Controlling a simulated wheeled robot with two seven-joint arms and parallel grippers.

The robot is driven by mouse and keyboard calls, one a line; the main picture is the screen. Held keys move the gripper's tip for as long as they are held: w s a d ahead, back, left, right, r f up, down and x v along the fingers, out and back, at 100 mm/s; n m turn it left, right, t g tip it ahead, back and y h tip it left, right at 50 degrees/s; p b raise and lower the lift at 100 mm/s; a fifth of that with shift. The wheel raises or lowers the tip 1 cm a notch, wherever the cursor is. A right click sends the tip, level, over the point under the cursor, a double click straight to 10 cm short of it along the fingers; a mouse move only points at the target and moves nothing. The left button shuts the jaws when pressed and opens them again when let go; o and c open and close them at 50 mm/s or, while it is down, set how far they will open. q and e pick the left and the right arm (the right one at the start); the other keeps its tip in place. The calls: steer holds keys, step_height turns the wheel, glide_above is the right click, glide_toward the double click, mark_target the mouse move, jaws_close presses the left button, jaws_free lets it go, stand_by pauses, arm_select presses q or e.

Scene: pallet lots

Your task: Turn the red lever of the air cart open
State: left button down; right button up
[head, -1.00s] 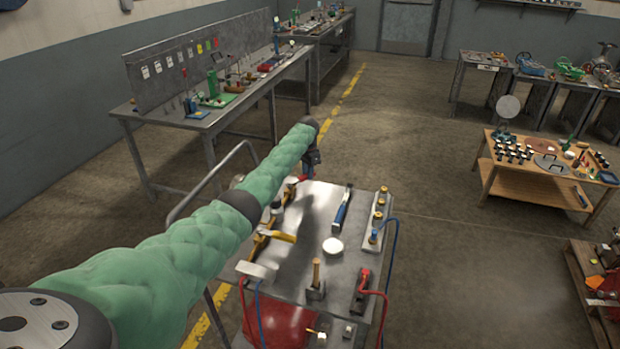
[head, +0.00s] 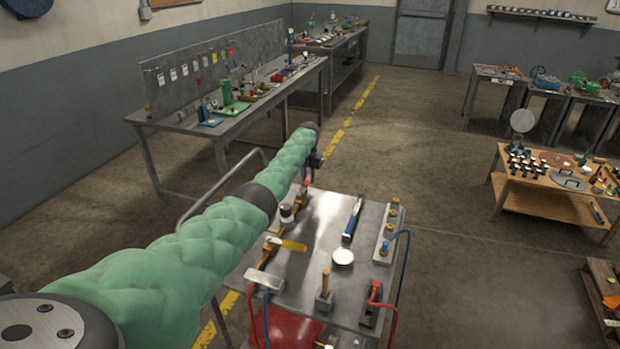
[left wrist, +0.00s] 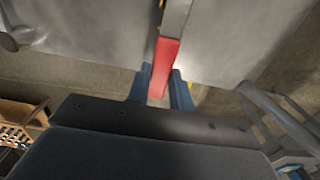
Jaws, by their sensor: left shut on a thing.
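The air cart (head: 322,218) stands in front of me with its grey metal top. My left arm reaches over its left side to the far edge, where my left gripper (head: 308,178) points down. In the left wrist view the red lever (left wrist: 164,60) runs between the two blue fingers of the left gripper (left wrist: 161,80), which are shut on it. A grey metal part continues from the lever's far end. In the head view the lever is too small and too covered to make out its angle. My right gripper is not in view.
On the cart top lie a blue-handled tool (head: 353,218), a white disc (head: 343,257), a yellow handle (head: 292,245) and a fitting block (head: 388,235). A grey workbench (head: 215,120) stands behind left, a wooden table (head: 540,200) at right.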

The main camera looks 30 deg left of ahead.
mark_target(308, 178)
arm_select(q)
steer(key=shift+a+r, duration=0.1)
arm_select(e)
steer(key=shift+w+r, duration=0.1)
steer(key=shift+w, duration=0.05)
arm_select(q)
steer(key=c, duration=1.5)
jaws_free()
steer(key=shift+o, duration=1.3)
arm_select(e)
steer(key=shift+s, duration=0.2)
arm_select(q)
steer(key=shift+r, duration=0.1)
steer(key=shift+r+b, duration=1.05)
steer(key=shift+r, duration=2.7)
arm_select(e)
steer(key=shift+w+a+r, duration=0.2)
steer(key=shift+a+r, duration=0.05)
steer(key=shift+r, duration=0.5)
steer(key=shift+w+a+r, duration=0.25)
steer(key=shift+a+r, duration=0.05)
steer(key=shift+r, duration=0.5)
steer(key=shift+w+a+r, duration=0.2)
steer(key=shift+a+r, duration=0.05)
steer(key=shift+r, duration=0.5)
